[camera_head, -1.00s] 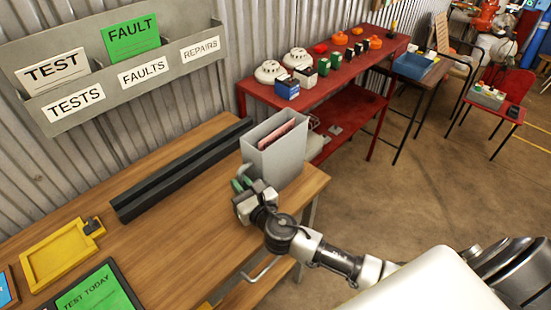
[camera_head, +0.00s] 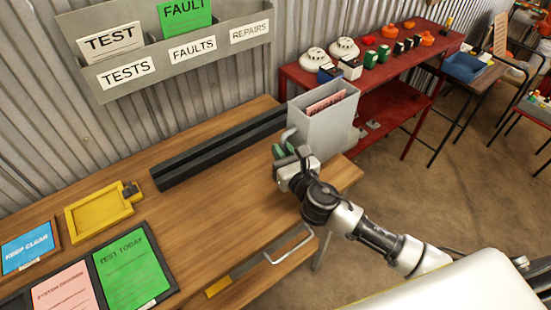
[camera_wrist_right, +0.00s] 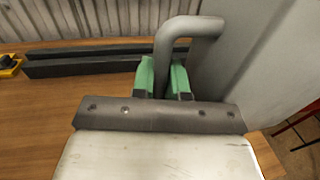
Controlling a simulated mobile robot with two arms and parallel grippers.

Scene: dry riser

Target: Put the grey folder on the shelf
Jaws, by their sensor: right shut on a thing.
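The grey folder (camera_head: 325,128) is an upright, open-topped box with pink paper in it, at the bench's far right end in the head view. My right gripper (camera_head: 284,151) is at its left side, shut on its handle. In the right wrist view the green fingertips (camera_wrist_right: 163,78) are on both sides of the grey handle bar (camera_wrist_right: 188,25), and the folder wall fills the right. The folder's foot is partly hidden, so any gap to the bench is unclear. A red shelf unit (camera_head: 395,104) with a lower board stands behind it. My left gripper is out of view.
The wooden bench (camera_head: 222,215) has a long black rail (camera_head: 220,150), a yellow tray (camera_head: 100,212) and several sign boards (camera_head: 130,265). A grey wall rack (camera_head: 180,75) holds cards. Smoke detectors and small boxes crowd the red unit's top. The bench middle is clear.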

